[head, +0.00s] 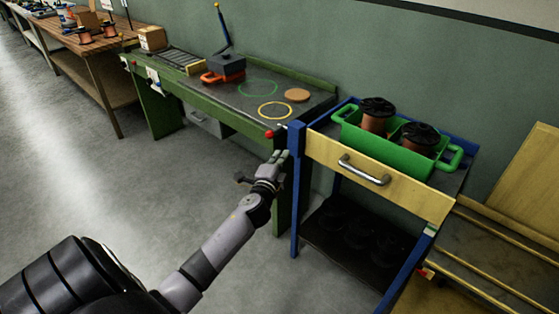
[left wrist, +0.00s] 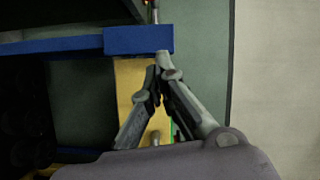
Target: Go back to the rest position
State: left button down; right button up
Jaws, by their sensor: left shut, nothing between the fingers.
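My left gripper (head: 281,158) is shut and empty in the head view. It is held in the air in front of the gap between the green workbench (head: 232,119) and the blue-framed cart (head: 294,190). In the left wrist view the fingers of the left gripper (left wrist: 161,68) meet at their tips. Behind them are the blue cart frame (left wrist: 138,40) and the yellow drawer front (left wrist: 130,80). I cannot tell from the pictures whether the fingers touch the cart. My right gripper is in neither view.
The cart's yellow drawer (head: 400,190) has a metal handle (head: 364,170). A green bin (head: 390,148) with two copper spools stands on top. The workbench bears a yellow ring (head: 275,118), a green ring and an orange disc (head: 297,95). The grey floor (head: 130,190) at left is clear.

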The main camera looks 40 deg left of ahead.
pick_arm(q)
jog(key=shift+v, duration=0.75)
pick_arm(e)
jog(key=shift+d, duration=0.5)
pick_arm(q)
jog(key=shift+a, duration=0.1)
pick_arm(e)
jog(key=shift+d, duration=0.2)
pick_arm(q)
jog(key=shift+f, duration=0.1)
